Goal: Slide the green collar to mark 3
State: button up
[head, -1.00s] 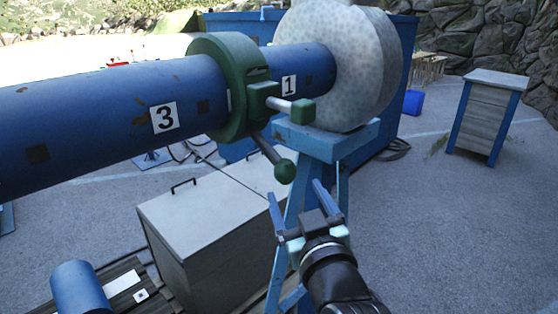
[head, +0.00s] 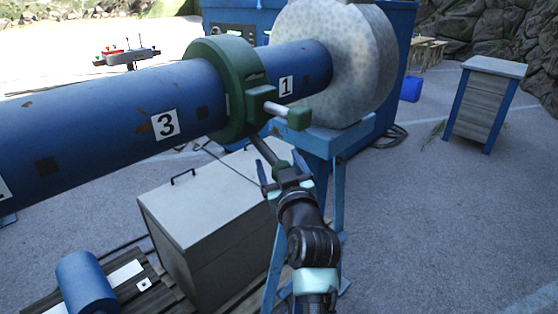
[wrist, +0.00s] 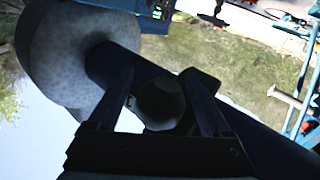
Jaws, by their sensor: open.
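The green collar (head: 240,90) sits around a thick blue pipe (head: 90,120), between the mark 3 label (head: 165,125) and the mark 1 label (head: 286,86). A short rod with a green block (head: 298,117) sticks out of the collar. A lower lever (head: 263,150) ends in a round green knob, largely hidden by my gripper in the head view. My gripper (head: 281,165) is open at this knob. In the wrist view the knob (wrist: 160,103) shows dark between my two spread fingers; I cannot tell whether they touch it.
A large speckled pale disc (head: 335,65) stands on the pipe right of mark 1, above a blue stand (head: 337,190). A grey box (head: 205,205) with handles stands below the pipe. A blue cylinder (head: 85,283) lies on a pallet at lower left. The pipe beside mark 3 looks clear.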

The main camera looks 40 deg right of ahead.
grip_shut()
dwell(0.4)
